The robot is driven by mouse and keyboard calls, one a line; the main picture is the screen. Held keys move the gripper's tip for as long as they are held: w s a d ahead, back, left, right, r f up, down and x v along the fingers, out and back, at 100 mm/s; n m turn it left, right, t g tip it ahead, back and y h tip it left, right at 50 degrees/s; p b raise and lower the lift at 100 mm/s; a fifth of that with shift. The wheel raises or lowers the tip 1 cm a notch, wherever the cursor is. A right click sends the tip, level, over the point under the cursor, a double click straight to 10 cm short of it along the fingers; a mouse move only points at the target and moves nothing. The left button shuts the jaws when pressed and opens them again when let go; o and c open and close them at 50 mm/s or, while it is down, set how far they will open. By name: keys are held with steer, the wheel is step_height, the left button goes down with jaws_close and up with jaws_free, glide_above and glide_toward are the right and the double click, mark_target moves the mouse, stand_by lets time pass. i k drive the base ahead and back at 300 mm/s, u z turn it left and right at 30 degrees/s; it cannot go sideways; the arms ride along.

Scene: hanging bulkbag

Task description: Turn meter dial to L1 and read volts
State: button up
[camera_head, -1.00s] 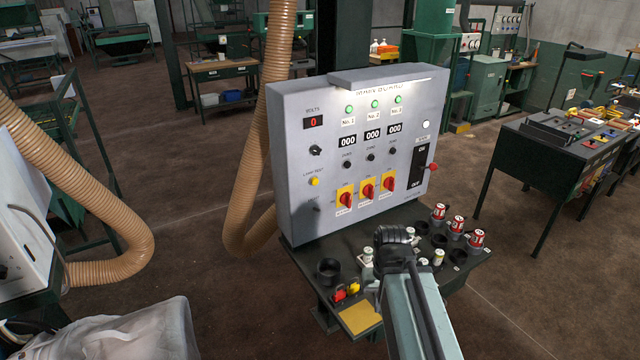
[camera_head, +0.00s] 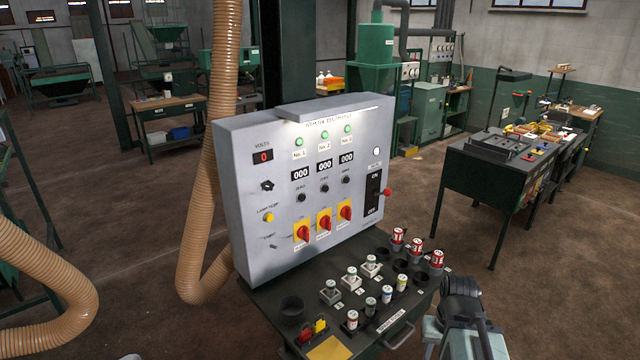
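The grey main board panel (camera_head: 310,190) stands upright on a dark bench. The volts display (camera_head: 263,156) at its upper left shows a red 0. Just below it is a small black meter dial (camera_head: 267,186) with a light pointer; its position labels are too small to read. My arm shows at the lower right, in front of the bench's right end, well away from the dial. Its dark end part (camera_head: 460,292) is in view, but I cannot make out the fingers.
A tan hose (camera_head: 205,200) hangs left of the panel. A dark workbench (camera_head: 500,170) stands at the right. Brown floor between them is clear.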

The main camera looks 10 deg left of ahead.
mark_target(268, 185)
steer(key=z, duration=0.85)
steer(key=k, duration=1.25)
steer(key=u, duration=1.45)
steer(key=i, duration=1.05)
steer(key=z, duration=0.05)
